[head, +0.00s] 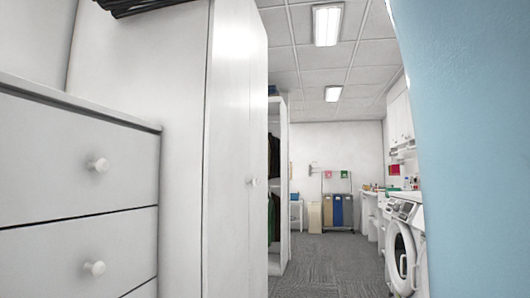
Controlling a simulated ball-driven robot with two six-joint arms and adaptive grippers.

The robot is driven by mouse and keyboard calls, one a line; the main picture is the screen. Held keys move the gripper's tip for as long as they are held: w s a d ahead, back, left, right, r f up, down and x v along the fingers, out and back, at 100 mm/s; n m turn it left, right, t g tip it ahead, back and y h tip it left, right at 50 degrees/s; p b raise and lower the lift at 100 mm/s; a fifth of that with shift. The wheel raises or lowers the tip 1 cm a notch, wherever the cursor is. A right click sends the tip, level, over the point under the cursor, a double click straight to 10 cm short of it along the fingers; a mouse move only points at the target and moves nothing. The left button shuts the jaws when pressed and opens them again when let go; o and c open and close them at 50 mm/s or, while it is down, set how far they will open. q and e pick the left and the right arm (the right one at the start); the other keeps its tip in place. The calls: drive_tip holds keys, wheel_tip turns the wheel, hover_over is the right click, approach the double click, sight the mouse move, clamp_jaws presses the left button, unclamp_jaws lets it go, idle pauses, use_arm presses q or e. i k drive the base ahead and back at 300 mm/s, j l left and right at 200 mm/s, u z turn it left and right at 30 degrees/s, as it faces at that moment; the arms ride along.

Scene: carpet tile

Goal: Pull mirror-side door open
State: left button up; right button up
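A tall white wardrobe (180,130) stands at left centre in the head view. Its door front (232,130) is seen at a steep angle and looks shut. A faint vertical line on the front may be the gap between two doors. A small round white knob (253,181) sticks out near the front's right edge. No mirror is clearly visible, so I cannot tell which door is the mirror-side one. Neither of my grippers is in view.
A white drawer chest (60,190) with round knobs stands close on the left. A light blue surface (470,150) fills the right side. Beyond are an open clothes shelf (286,190), a white washing machine (402,250) and coloured bins (338,212). Grey carpet (335,262) between is clear.

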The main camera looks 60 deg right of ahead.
sight(257, 194)
drive_tip(key=z, duration=1.9)
drive_tip(key=u, duration=0.2)
drive_tip(key=i+l+u, duration=0.2)
drive_tip(key=i+u, duration=0.2)
drive_tip(key=i+l+u, duration=0.25)
drive_tip(key=u, duration=0.15)
